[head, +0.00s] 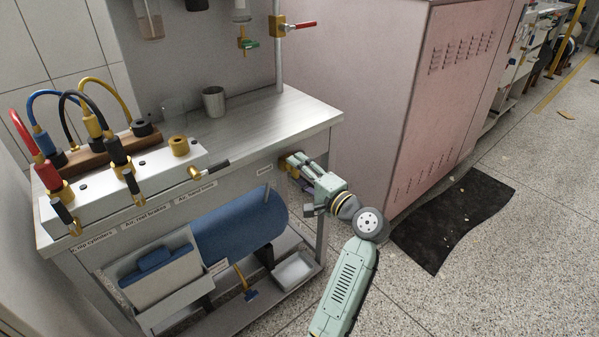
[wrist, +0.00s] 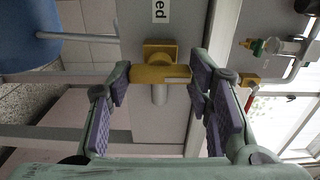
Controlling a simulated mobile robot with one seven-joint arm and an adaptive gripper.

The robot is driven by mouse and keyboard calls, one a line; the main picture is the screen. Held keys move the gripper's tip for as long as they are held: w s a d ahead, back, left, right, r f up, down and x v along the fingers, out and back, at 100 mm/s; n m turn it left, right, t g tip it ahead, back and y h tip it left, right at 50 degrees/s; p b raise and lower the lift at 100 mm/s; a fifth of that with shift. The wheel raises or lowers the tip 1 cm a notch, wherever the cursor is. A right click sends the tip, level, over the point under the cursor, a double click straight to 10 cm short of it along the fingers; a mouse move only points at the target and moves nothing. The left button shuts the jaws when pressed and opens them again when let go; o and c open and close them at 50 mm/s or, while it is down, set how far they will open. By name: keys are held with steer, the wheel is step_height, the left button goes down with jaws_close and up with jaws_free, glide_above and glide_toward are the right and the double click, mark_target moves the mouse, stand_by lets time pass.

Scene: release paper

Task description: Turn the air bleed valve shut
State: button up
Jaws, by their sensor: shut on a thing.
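The air bleed valve (head: 292,157) is a brass fitting on the front panel of the bench, near its right corner. In the wrist view the brass valve (wrist: 160,52) is in the middle, with a broad brass handle and a grey stub below. My gripper (head: 297,169) reaches it from the front right. In the wrist view my gripper (wrist: 161,80) has its purple pads on either side of the brass handle, shut on it across its width. The head view hides most of the handle behind the fingers.
A blue tank (head: 240,225) and white tray (head: 294,270) are under the bench. Hoses and levers crowd the white manifold (head: 125,190). A red-handled valve (head: 300,25) is on the pipe above.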

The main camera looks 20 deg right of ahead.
steer(key=o, duration=1.1)
steer(key=shift+o, duration=0.2)
steer(key=shift+s, duration=0.1)
steer(key=v, duration=1.1)
steer(key=shift+s+d, duration=0.15)
steer(key=shift+s, duration=0.25)
